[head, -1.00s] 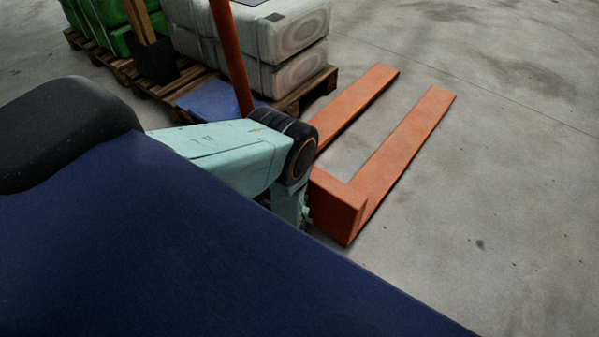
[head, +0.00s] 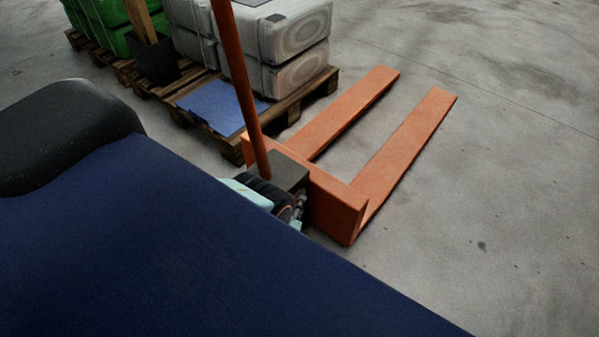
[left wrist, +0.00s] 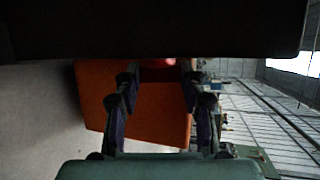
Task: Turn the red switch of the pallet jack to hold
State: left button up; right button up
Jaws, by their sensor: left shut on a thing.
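The orange pallet jack (head: 335,200) stands on the floor in the head view, with its two forks pointing away and its handle (head: 240,85) rising to the upper left. In the left wrist view its orange body (left wrist: 150,110) lies behind my fingers. The red switch (left wrist: 158,63) shows as a small red patch between the fingertips of my left gripper (left wrist: 162,74), which is shut on it. The switch's setting cannot be read. In the head view my left gripper (head: 299,212) is low beside the jack's dark block and mostly hidden. My right gripper is out of view.
Wooden pallets (head: 290,105) with white sacks (head: 290,40) and green sacks (head: 115,20) stand behind the jack. A blue sheet (head: 222,106) lies on the near pallet. The concrete floor right of the forks is clear.

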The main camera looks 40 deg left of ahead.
pick_arm(q)
jog(key=shift+w, duration=0.1)
jog(key=o, duration=1.1)
jog(key=shift+o, duration=0.2)
jog(key=shift+r, duration=0.15)
notch_tip(320, 180, up, 10)
jog(key=shift+f, duration=0.1)
